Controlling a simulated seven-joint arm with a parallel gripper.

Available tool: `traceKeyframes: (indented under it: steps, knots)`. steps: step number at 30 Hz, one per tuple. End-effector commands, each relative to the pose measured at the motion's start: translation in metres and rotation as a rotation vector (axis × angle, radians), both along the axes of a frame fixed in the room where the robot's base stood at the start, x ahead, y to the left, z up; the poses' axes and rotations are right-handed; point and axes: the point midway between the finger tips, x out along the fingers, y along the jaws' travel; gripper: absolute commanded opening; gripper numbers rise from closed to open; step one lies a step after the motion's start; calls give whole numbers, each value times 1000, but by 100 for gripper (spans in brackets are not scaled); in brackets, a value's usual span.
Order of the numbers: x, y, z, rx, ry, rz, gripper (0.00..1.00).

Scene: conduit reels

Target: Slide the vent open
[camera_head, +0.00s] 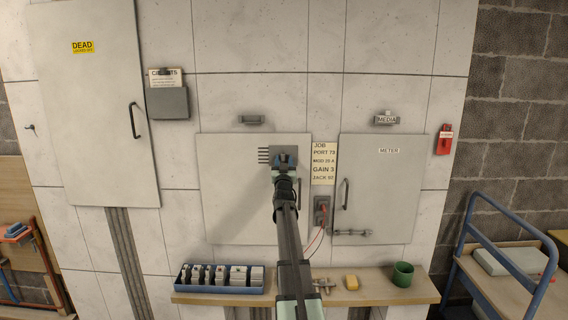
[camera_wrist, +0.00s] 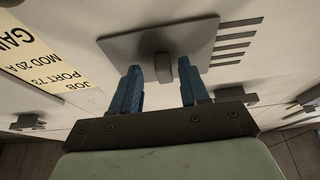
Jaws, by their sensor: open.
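The vent is a grey sliding plate (camera_head: 296,151) on the left cabinet door (camera_head: 232,200), with several dark slots (camera_head: 263,155) showing at its left edge. In the wrist view, which is turned upside down, the plate (camera_wrist: 185,38) has a small grey knob (camera_wrist: 162,69) standing out, and the slots (camera_wrist: 234,40) show on its right. My gripper (camera_head: 286,160) is in front of the plate and hides the knob in the head view. In the wrist view my gripper (camera_wrist: 160,65) is open, its blue fingers on either side of the knob, with gaps visible on both sides.
A label (camera_head: 324,163) and a switch box with a red cable (camera_head: 321,208) are right of the vent. The meter door (camera_head: 385,190) is farther right.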

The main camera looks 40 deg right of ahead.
Motion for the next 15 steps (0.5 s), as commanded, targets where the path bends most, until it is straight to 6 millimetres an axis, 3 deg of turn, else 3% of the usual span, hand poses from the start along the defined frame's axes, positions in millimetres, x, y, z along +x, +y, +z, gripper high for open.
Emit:
traceKeyframes:
  steps: [8,15]
  knots:
    - [-13,13,-7,0,0,0,45]
    - [-39,39,-22,1,1,0,45]
